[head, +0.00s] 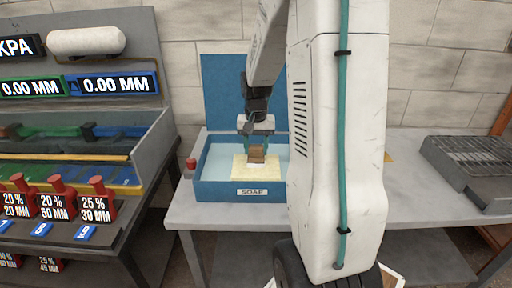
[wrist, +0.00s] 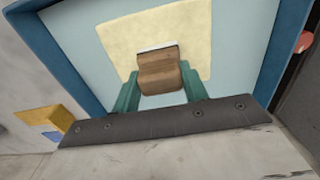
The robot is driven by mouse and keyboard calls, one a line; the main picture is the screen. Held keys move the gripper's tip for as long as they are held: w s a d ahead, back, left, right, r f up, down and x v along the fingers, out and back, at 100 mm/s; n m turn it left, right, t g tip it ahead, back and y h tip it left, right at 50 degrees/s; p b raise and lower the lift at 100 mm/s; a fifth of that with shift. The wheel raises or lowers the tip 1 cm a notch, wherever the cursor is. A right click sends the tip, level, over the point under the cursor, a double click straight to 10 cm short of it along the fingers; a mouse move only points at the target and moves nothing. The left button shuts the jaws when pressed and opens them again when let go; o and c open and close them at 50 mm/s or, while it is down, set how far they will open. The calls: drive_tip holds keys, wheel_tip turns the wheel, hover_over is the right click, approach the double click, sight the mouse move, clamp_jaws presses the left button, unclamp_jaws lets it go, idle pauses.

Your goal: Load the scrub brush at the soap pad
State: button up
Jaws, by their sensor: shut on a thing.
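The soap pad (head: 238,172) is a pale yellow slab inside a blue tray (head: 215,190) labelled SOAP, which has a raised blue lid. The pad also shows in the wrist view (wrist: 195,30). My gripper (head: 257,143) has teal fingers and is shut on the scrub brush (head: 257,154), a brown wooden block. In the wrist view the brush (wrist: 160,73) sits between the fingertips, with a white strip at its far edge. The brush is over the pad. I cannot tell for certain whether its underside touches the pad.
A red knob (head: 191,164) stands at the tray's left side. A grey metal grate unit (head: 470,165) is on the right of the bench (head: 405,190). A panel with displays and red weights (head: 60,190) stands at the left. My arm hides the bench's middle.

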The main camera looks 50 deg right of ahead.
sight(256, 146)
drive_tip(key=shift+r, duration=3.5)
